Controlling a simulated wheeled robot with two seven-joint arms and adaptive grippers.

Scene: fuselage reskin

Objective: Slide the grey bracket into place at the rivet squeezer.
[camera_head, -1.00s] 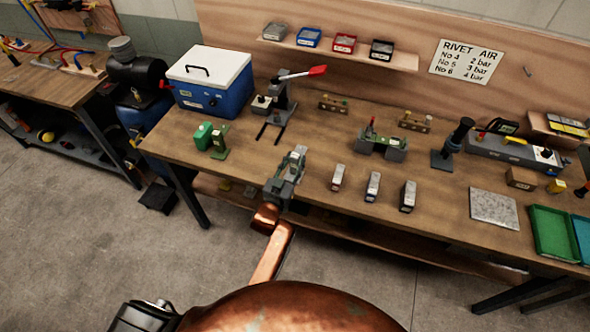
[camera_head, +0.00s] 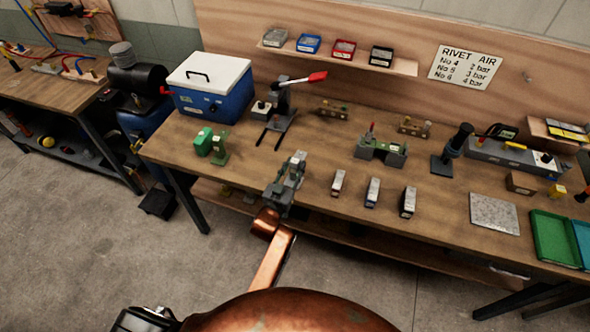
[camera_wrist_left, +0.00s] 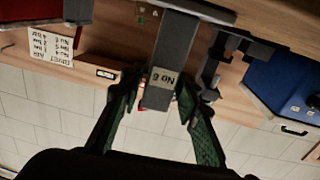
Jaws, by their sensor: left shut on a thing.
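The grey bracket (camera_head: 298,163) is held in my left gripper (camera_head: 284,187), above the front part of the bench. In the left wrist view the bracket (camera_wrist_left: 165,78) is a long grey bar with a pale "No 6" label, between the two green-padded fingers of my left gripper (camera_wrist_left: 160,98). The rivet squeezer (camera_head: 283,103), a dark grey tool with a red-tipped lever and two dark rails at its foot, stands behind the gripper, apart from the bracket. A dark part of it seems to show beside the bracket in the left wrist view. My right gripper is not in view.
A blue cooler (camera_head: 214,102) with a white lid stands left of the squeezer, and a green tool (camera_head: 218,145) stands in front of it. Several small grey labelled blocks (camera_head: 372,192) stand right of my gripper. The wooden top (camera_head: 256,160) between gripper and squeezer is mostly clear.

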